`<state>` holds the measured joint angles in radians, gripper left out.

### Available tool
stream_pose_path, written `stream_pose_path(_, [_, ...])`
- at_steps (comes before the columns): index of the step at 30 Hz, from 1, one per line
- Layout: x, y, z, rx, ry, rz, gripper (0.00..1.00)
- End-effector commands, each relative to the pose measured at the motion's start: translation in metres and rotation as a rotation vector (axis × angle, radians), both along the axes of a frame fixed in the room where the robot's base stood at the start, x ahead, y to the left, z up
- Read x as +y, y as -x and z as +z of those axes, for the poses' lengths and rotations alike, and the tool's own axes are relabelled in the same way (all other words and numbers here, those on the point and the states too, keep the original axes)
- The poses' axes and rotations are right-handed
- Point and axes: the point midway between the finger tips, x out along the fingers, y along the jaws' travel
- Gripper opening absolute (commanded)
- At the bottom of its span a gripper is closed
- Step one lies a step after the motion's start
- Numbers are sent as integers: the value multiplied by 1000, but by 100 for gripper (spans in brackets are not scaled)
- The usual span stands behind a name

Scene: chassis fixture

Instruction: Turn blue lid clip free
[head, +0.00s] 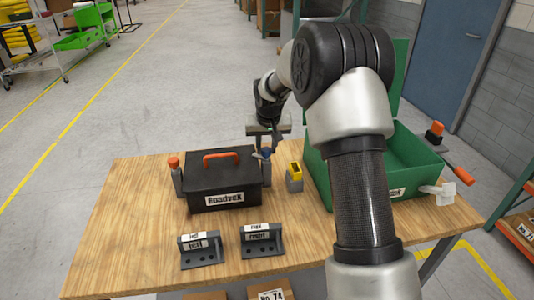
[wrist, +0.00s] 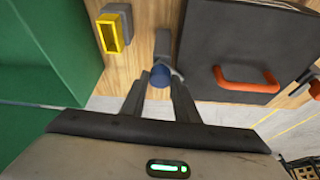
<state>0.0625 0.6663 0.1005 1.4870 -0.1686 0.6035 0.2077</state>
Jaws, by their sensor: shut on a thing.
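The black box (head: 221,186) with an orange handle stands shut on the wooden table, a label on its front. The blue lid clip (head: 267,152) is at the right side of the box. In the wrist view the blue clip (wrist: 160,74) shows as a round blue knob beside the box (wrist: 222,40). My gripper (wrist: 159,82) is shut on it, one finger on each side. In the head view my gripper (head: 268,145) comes down from behind, and the fingers partly hide the clip. An orange clip (head: 174,163) is on the box's left side.
A yellow-topped grey block (head: 295,175) stands close to the right of the clip. An open green case (head: 318,165) is further right. Two dark labelled brackets (head: 200,248) (head: 262,241) stand at the table's front. The table's left part is clear.

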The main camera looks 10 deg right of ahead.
Motion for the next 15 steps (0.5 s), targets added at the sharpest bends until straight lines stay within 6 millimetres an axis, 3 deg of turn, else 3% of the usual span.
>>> stream_pose_path(15, [5, -2, 0, -1, 2, -486, 5])
